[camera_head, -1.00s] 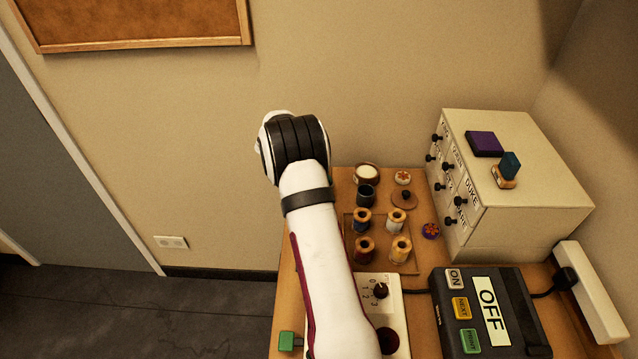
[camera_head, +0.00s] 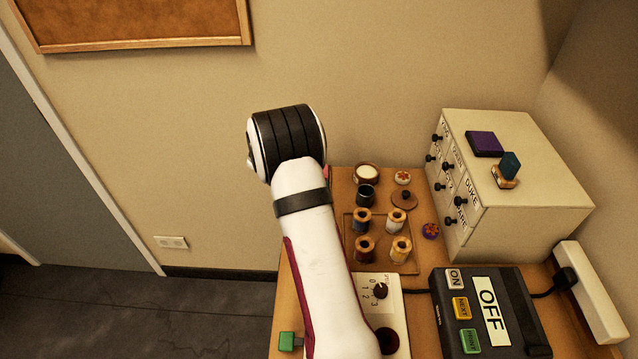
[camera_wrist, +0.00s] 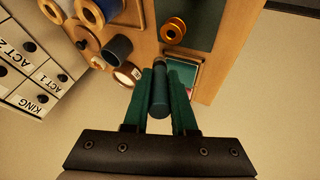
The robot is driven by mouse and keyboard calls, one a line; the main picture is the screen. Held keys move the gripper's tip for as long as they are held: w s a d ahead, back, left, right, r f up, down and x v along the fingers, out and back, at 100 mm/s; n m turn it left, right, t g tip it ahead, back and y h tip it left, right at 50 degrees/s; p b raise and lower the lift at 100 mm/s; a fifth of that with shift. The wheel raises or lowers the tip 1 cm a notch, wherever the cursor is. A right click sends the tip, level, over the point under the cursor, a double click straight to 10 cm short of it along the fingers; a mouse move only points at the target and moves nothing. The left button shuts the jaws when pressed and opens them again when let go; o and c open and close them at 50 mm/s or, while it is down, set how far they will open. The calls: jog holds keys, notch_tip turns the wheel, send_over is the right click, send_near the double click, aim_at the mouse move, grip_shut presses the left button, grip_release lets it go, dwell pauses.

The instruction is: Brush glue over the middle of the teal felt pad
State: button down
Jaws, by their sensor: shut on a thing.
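My gripper (camera_wrist: 161,74) is shut on a dark blue-green cylindrical handle, which I take to be the glue brush (camera_wrist: 158,95). Its far end is hard to make out. Just past the right finger, at the table edge, lies a small pale-framed piece with teal and pink (camera_wrist: 183,74); I cannot tell if this is the felt pad, and the finger partly covers it. A round pot with a white filling (camera_wrist: 127,74) stands left of the gripper; the pot also shows in the head view (camera_head: 367,173). In the head view my arm hides the gripper.
A dark cup (camera_head: 366,195), a knobbed wooden lid (camera_head: 404,199) and several thread spools (camera_head: 397,220) crowd the table. A drawer cabinet (camera_head: 530,215) carries a purple block (camera_head: 484,144) and a teal-topped piece (camera_head: 509,165). A switch box (camera_head: 488,315) sits in front.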

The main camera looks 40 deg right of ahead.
jog(key=shift+w+d+r, duration=0.2)
jog(key=shift+w+d, duration=2)
jog(key=shift+s+a, duration=2.15)
jog(key=shift+r, duration=3.5)
